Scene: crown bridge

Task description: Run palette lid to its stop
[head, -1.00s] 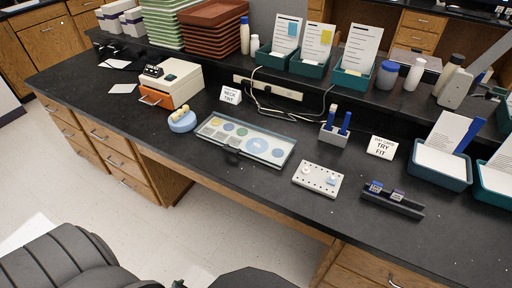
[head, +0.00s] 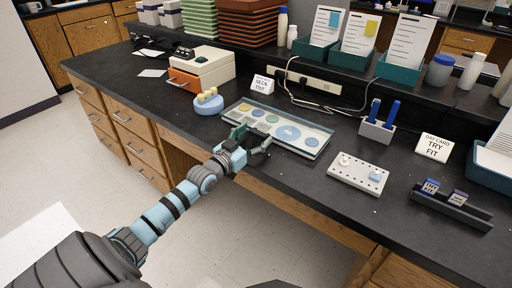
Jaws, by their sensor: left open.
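The palette (head: 316,150) is a shallow rectangular tray with a clear cover and several round yellow, green and blue colour spots. It lies on the black bench at the middle of the head view. I cannot tell the lid's exact edge or how far along it stands. My left gripper (head: 254,139) is open at the palette's front edge, left of its middle. Its dark fingers hide part of that edge and whatever grip the lid has there. I cannot tell whether they touch it. My right gripper is not in view.
A blue round holder (head: 208,104) stands left of the palette, with a "NECK TINT" card (head: 262,84) behind it. A white peg board (head: 358,174) and a dark rack (head: 451,207) stand to the right. The bench's front edge runs below my left gripper.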

